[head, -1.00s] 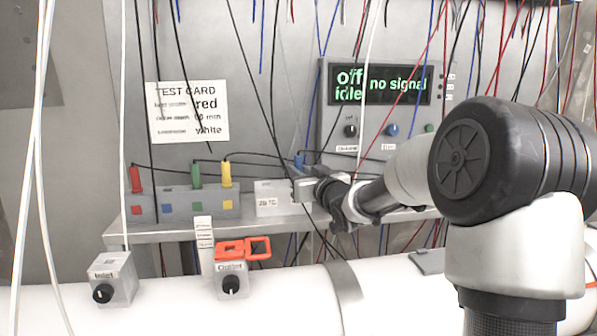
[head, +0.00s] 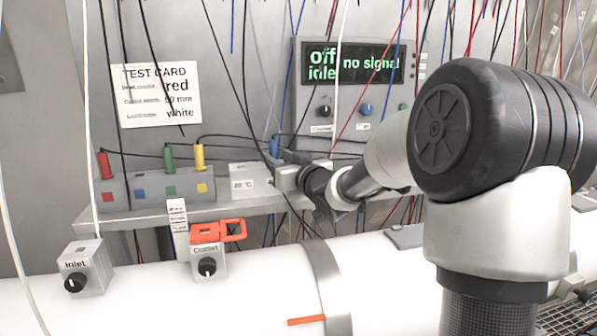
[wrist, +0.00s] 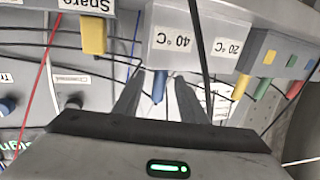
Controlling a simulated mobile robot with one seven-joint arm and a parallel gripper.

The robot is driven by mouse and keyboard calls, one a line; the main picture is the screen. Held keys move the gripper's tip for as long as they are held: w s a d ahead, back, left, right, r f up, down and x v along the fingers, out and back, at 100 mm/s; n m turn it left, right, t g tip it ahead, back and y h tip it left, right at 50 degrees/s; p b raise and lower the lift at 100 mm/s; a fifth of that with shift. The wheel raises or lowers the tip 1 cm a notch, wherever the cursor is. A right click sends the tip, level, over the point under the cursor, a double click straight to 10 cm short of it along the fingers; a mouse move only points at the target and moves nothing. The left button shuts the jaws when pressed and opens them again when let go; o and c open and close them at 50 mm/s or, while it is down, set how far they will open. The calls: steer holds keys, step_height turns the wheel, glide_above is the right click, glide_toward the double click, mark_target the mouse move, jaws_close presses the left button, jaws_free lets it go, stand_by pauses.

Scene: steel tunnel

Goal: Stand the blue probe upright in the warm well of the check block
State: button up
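The check block (head: 236,188) is a pale box on the shelf; its 20 °C label shows in the head view. In the wrist view, which is upside down, the block (wrist: 178,18) shows 40 °C and 20 °C labels. The blue probe (wrist: 158,88) stands out from the block's top at the 40 °C part and looks upright there. Its blue top (head: 274,147) shows behind my gripper in the head view. My gripper (wrist: 157,82) is open, one finger on each side of the probe, with gaps showing. The probe's lower end is hidden.
A grey rack (head: 170,186) with red, green and yellow plugs stands left of the block. The meter (head: 350,85) reads "off idle" and "no signal". Thin cables hang across the shelf. A white pipe (head: 270,290) with Inlet and Outlet knobs runs below.

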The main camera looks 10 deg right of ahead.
steer(key=v, duration=1.4)
steer(key=shift+s, duration=0.2)
